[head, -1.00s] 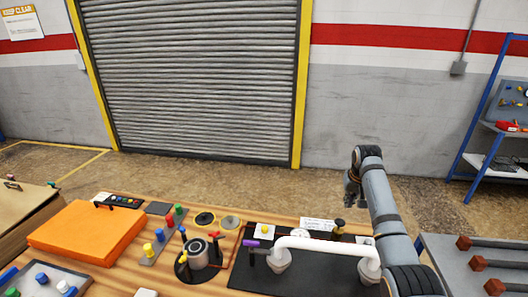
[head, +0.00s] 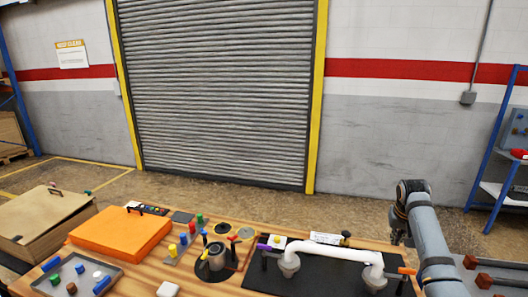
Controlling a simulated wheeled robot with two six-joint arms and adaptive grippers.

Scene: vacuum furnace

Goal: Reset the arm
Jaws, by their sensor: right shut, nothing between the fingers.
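My right arm comes in at the lower right. Its gripper (head: 398,228) is shut and empty, beyond the right end of the white curved pipe (head: 330,249) and apart from it. The fingers are small and partly hidden by my wrist. The pipe stands on a black mat (head: 310,276) on the wooden table. My left gripper is not in view.
An orange case (head: 120,234), a small round furnace-like pot (head: 216,257) and a grey tray (head: 112,268) with coloured pieces are on the table. A tan box (head: 45,215) stands at left. A blue shelf rack (head: 497,170) is at right. The floor beyond the table is clear.

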